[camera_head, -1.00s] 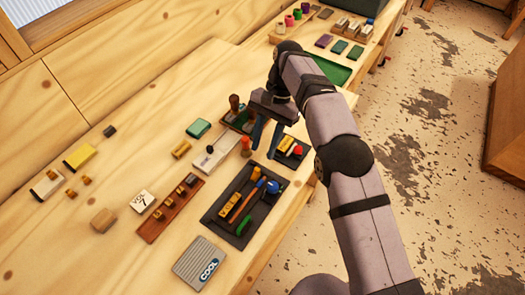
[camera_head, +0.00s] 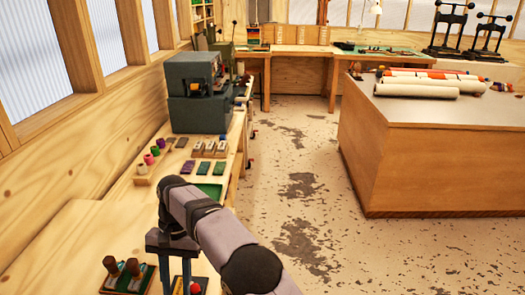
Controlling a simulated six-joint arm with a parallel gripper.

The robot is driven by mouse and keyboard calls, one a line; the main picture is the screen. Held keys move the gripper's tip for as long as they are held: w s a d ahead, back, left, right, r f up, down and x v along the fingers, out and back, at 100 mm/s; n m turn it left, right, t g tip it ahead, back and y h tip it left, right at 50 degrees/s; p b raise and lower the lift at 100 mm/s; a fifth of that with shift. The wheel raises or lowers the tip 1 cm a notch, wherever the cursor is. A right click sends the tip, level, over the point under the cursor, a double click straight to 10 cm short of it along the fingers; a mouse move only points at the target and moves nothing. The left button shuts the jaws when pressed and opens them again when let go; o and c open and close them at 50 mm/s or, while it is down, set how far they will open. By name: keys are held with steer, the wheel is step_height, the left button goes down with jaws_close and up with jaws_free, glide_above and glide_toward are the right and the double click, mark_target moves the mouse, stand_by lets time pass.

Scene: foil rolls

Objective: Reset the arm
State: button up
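My arm (camera_head: 225,242) reaches in from the bottom of the head view over the wooden bench (camera_head: 60,245). My gripper (camera_head: 176,281) points down near the bottom edge. Its two blue fingers stand apart with nothing seen held between them. Its fingertips are at or near the picture's lower edge. A small tray with a red-topped item (camera_head: 195,288) shows just behind and right of the fingers. A green tray with two brown-handled stamps (camera_head: 125,273) lies to the left of the gripper.
Small coloured rolls (camera_head: 154,152) and small blocks (camera_head: 203,147) sit farther along the bench, before a grey-green machine (camera_head: 195,90). A wooden counter (camera_head: 440,150) at right carries long rolls (camera_head: 430,82). Speckled open floor (camera_head: 300,150) lies between.

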steer(key=w+d+r+t, duration=0.2)
steer(key=d, duration=2.1)
steer(key=s+d+f+t, duration=0.2)
steer(key=s+d+f, duration=0.2)
steer(key=s+d, duration=1)
steer(key=shift+s+d, duration=0.35)
steer(key=shift+d, duration=0.45)
